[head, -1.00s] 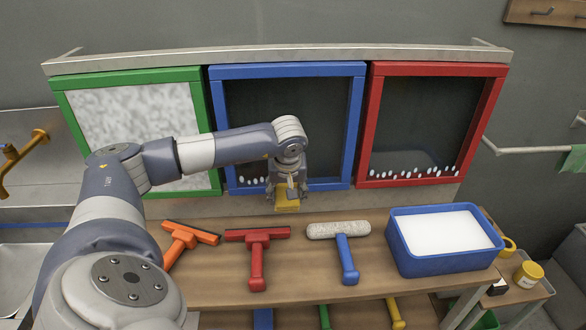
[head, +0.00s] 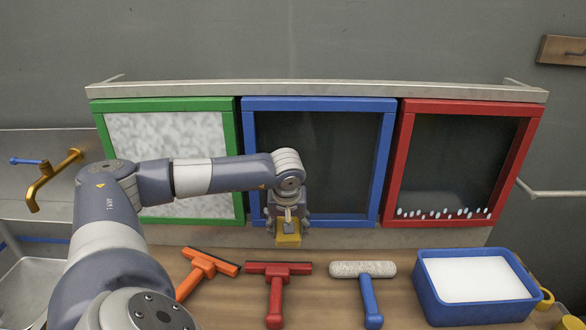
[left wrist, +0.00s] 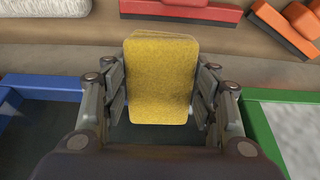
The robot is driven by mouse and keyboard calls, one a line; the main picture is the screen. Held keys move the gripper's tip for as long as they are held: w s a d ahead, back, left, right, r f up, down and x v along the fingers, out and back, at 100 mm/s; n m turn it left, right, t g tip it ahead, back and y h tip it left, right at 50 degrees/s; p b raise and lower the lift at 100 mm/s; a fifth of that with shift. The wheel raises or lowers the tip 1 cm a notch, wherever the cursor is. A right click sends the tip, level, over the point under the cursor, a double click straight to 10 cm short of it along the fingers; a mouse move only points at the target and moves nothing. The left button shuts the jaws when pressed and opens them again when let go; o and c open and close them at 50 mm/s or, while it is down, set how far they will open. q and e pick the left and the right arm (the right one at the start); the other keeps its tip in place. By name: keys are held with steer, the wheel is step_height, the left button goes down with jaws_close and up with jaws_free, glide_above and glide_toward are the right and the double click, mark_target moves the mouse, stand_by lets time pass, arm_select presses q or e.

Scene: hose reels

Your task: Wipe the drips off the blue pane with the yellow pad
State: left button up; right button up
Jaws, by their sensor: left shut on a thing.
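The blue-framed pane (head: 340,155) stands upright in the middle of the head view, dark and with no drips visible; its lower left is hidden by my arm and gripper. My left gripper (head: 287,222) is shut on the yellow pad (head: 287,238), in front of the pane's bottom frame. I cannot tell whether the pad touches the frame. In the left wrist view the pad (left wrist: 160,80) sits between the fingers of my left gripper (left wrist: 160,92), with the blue frame (left wrist: 40,87) at left. My right gripper is not in view.
A green-framed frosted pane (head: 170,150) and a red-framed pane (head: 460,150) with white drips flank it. On the bench below lie an orange squeegee (head: 208,265), a red squeegee (head: 277,285), a roller (head: 364,270) and a blue tub (head: 430,300) of white liquid.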

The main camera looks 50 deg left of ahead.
arm_select(q)
steer(key=s+a+b, duration=0.2)
steer(key=s+a, duration=0.2)
steer(key=s, duration=0.1)
steer(key=shift+a+b, duration=0.2)
steer(key=shift+b, duration=0.1)
stand_by(0.4)
steer(key=shift+s, duration=0.1)
steer(key=s+d+b, duration=0.2)
steer(key=s+d, duration=0.2)
steer(key=d, duration=0.1)
steer(key=shift+s+d+b, duration=0.2)
steer(key=shift+b, duration=0.1)
stand_by(0.3)
